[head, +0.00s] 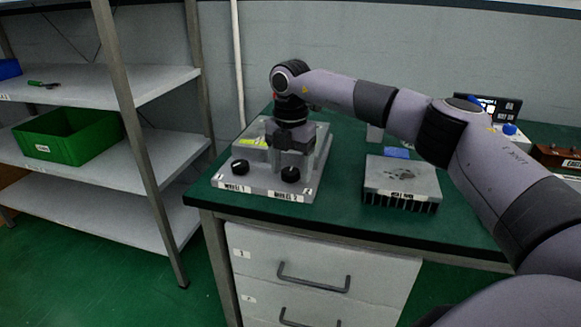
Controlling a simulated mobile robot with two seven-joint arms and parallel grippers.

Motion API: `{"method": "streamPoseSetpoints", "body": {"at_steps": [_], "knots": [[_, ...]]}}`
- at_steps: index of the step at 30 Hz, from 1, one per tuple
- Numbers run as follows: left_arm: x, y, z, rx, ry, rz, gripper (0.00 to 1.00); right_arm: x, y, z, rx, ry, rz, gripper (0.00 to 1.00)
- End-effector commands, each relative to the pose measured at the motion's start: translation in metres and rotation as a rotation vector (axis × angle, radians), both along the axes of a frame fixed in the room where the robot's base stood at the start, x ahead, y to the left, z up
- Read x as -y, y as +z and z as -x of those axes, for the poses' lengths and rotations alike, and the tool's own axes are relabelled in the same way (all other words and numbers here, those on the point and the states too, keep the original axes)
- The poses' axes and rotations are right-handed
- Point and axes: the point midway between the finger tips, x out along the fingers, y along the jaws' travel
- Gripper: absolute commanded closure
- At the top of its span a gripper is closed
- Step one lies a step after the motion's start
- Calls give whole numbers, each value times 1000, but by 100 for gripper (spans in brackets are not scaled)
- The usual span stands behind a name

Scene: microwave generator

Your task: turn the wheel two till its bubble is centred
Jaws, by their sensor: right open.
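A grey base plate (264,186) on the green bench carries two black knobs above labels reading WHEEL 1 and WHEEL 2. Wheel one (240,166) is at the left, and wheel two (290,174) is at the right near the front edge. A yellow-green patch (256,142) shows behind the wheels; I cannot make out any bubble in it. My right gripper (292,160) points down, open, just above and behind wheel two in the picture. I cannot tell if it touches the wheel. It hides part of the plate behind it. My left gripper is not in view.
A finned grey block (401,180) stands to the right on the green bench (340,206), with a blue item (396,153) behind it. My right arm spans above them. A shelf with a green crate (70,137) stands at left. Drawers (318,275) are below the bench.

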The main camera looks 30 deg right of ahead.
Motion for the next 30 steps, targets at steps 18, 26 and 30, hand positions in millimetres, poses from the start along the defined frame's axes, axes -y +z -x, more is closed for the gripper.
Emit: {"method": "streamPoseSetpoints", "body": {"at_steps": [18,26,30], "knots": [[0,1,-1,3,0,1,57,0,-3,0,0,2,-1,87],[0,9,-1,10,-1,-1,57,0,-1,0,-1,58,0,87],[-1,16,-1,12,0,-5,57,0,0,0,-1,139,-2,87]]}}
